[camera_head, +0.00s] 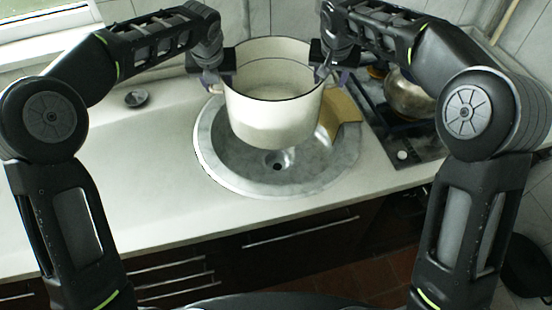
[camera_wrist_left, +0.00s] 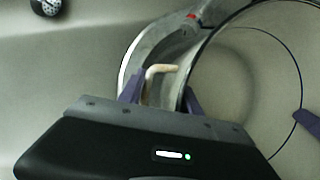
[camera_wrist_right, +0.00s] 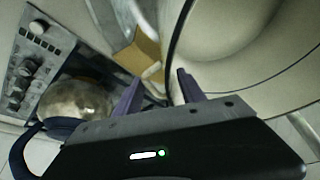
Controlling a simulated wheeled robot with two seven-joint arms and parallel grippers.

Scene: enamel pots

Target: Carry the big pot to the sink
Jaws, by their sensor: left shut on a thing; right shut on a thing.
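The big pot (camera_head: 272,115) is cream enamel with a dark rim and looks empty. It is upright over the round metal sink (camera_head: 215,160), and the sink's drain shows in front of it. I cannot tell whether the pot's base touches the sink. My left gripper (camera_head: 213,84) is shut on the pot's left handle; the handle (camera_wrist_left: 158,74) shows between its purple fingers in the left wrist view. My right gripper (camera_head: 329,78) is shut on the pot's right side, where the handle is mostly hidden. The pot wall (camera_wrist_right: 215,50) curves beside its fingers in the right wrist view.
A tan board-like thing (camera_head: 344,108) lies at the sink's right edge. A stove (camera_head: 385,122) with a metal pot (camera_head: 408,98) stands at right. A small dark round object (camera_head: 136,98) lies on the counter (camera_head: 130,165) at left, which is otherwise mostly clear.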

